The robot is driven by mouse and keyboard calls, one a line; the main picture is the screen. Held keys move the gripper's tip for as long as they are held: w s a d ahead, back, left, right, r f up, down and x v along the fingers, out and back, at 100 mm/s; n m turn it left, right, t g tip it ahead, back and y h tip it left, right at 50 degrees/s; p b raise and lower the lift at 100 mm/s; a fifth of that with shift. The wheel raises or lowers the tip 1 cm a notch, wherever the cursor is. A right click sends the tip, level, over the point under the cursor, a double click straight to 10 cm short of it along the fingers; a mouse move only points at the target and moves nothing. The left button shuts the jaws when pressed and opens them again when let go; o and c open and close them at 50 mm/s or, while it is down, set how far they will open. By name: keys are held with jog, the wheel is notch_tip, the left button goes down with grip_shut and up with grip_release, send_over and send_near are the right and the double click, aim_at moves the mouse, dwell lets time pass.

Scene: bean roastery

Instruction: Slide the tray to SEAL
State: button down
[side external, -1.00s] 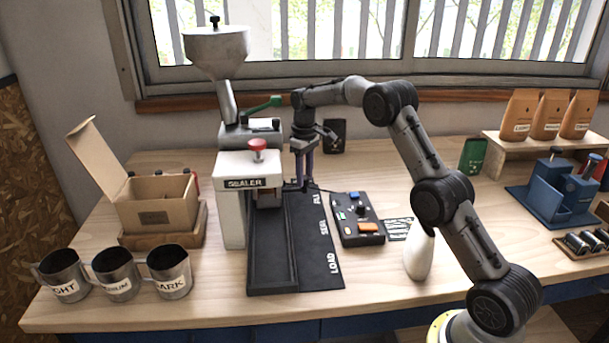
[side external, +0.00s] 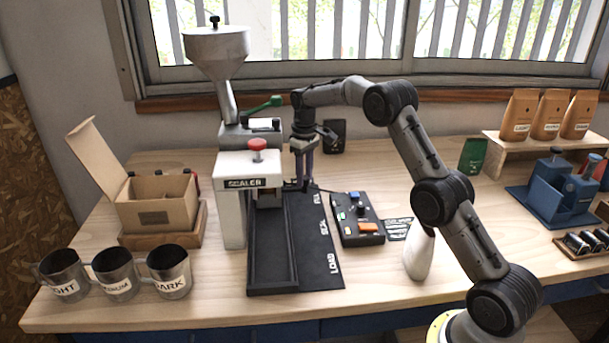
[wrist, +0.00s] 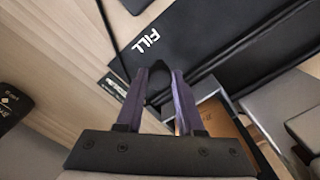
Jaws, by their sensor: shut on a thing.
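My gripper (side external: 305,187) is at the right side of the sealer (side external: 246,190), pointing down by the FILL end of the black track (side external: 290,280). In the wrist view my gripper (wrist: 158,82) is shut on a dark rounded knob between its purple fingertips. Beside the fingers, a pale-edged tray with a brown item (wrist: 225,122) is partly visible; I take the knob to be its handle. In the side view the tray is mostly hidden under the sealer head. The SEAL label (side external: 324,228) lies on the track between FILL and LOAD.
A control box (side external: 358,232) with coloured buttons stands right of the track, and a white bottle (side external: 418,258) is farther right. Metal cups (side external: 115,275) and an open cardboard box (side external: 157,200) stand left. The track's LOAD end is clear.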

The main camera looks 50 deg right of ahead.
jog(key=shift+s+a+r, duration=0.1)
jog(key=shift+s+a, duration=4.4)
jog(key=shift+a, duration=0.15)
jog(key=c, duration=0.5)
grip_release()
jog(key=shift+s, duration=0.1)
notch_tip(320, 180, up, 14)
jog(key=shift+f, duration=0.1)
